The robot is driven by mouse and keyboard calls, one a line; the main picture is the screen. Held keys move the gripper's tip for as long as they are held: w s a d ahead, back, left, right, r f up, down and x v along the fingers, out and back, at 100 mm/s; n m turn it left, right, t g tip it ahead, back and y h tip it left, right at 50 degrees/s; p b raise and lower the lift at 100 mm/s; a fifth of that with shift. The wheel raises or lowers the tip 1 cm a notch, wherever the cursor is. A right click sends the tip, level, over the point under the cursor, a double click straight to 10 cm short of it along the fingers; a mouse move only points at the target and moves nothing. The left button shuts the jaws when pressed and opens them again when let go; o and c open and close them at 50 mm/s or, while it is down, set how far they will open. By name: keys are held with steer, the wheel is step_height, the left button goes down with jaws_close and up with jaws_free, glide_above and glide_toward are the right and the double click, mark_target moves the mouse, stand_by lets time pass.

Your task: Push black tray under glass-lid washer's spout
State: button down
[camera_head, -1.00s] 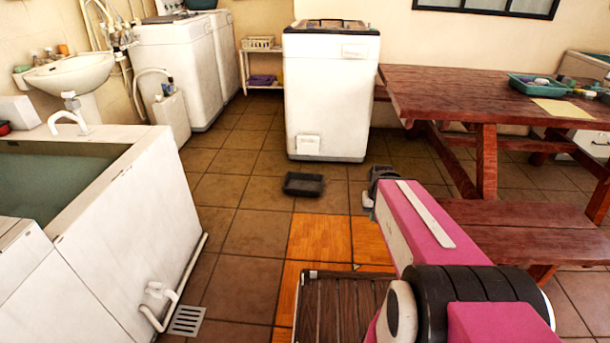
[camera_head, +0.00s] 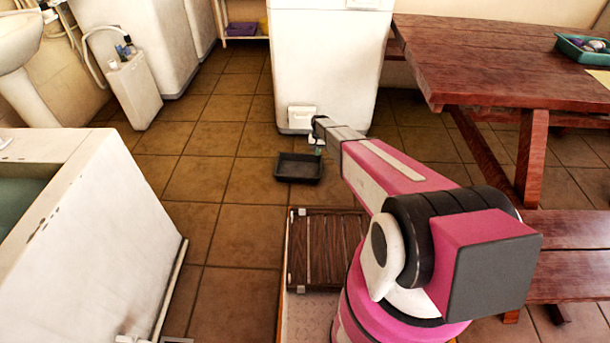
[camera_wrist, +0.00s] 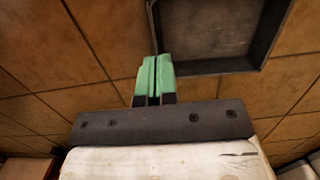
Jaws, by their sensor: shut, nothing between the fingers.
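The black tray (camera_head: 297,180) lies on the tiled floor a little in front of the white washer (camera_head: 325,55). In the wrist view the tray (camera_wrist: 215,28) fills the upper right, partly cut off by the frame. A small white panel (camera_head: 302,116) sits low on the washer's front; I cannot make out a spout for certain. The washer's top and lid are out of view. My gripper (camera_head: 318,151) is between the washer and the tray, at the tray's far right edge. Its green fingers (camera_wrist: 154,62) are shut and empty, beside a tray wall; I cannot tell whether they touch.
A red wooden table (camera_head: 470,70) with a bench (camera_head: 570,245) stands at the right. A white basin block (camera_head: 90,220) is at the left. Floor left of the tray is clear.

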steer(key=shift+g, duration=0.3)
steer(key=w+a+f, duration=0.2)
steer(key=w+f, duration=0.1)
steer(key=f, duration=0.1)
steer(key=w+a+f, duration=0.2)
steer(key=w+f, duration=0.1)
steer(key=f, duration=0.2)
steer(key=w+a+f, duration=0.2)
steer(key=w+f, duration=0.1)
steer(key=f, duration=0.1)
steer(key=shift+w+f, duration=0.25)
steer(key=shift+f, duration=0.15)
steer(key=s, duration=1.2)
steer(key=shift+a, duration=0.35)
steer(key=shift+s+f, duration=0.1)
steer(key=shift+f, duration=0.75)
steer(key=shift+w, duration=0.2)
